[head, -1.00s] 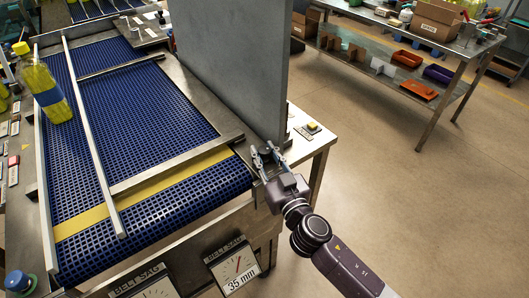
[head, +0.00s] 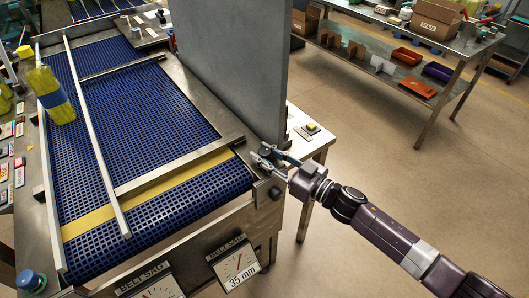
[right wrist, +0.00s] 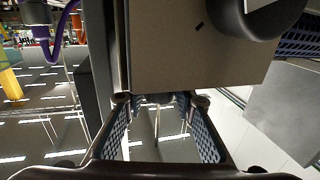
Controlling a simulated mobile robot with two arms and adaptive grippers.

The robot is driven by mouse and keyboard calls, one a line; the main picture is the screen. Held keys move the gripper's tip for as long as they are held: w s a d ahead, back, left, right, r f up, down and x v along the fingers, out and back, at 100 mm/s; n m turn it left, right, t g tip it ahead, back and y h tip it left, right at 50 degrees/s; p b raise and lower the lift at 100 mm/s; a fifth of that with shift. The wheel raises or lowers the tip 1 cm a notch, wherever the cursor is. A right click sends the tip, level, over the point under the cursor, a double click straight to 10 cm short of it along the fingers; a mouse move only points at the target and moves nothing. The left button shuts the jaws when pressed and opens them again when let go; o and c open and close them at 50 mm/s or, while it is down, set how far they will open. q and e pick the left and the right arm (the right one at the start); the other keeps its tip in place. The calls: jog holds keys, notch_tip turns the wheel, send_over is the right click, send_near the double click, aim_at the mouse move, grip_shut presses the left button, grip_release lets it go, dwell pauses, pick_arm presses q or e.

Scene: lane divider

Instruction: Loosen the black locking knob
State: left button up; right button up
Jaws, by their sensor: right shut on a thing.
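My right gripper (head: 264,155) is at the near right corner of the conveyor frame, beside the lower end of the grey upright panel. Its fingers are closed around a small dark piece that I take as the black locking knob, mostly hidden by the fingers. The right wrist view shows the two fingers (right wrist: 160,103) some way apart, with their tips at a small, unclear dark part. Another dark round knob (head: 275,193) sits on the conveyor's side below the gripper. My left gripper is not in view.
The blue belt (head: 150,115) carries metal rails (head: 95,140) and a yellow strip. A dial (head: 237,264) below reads 35 mm. A yellow bottle (head: 53,95) stands at left. The grey panel (head: 235,70) rises behind the gripper. Open floor lies to the right.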

jog(key=shift+g, duration=0.3)
jog(key=o, duration=1.2)
jog(key=v, duration=1.2)
jog(key=shift+f, duration=0.2)
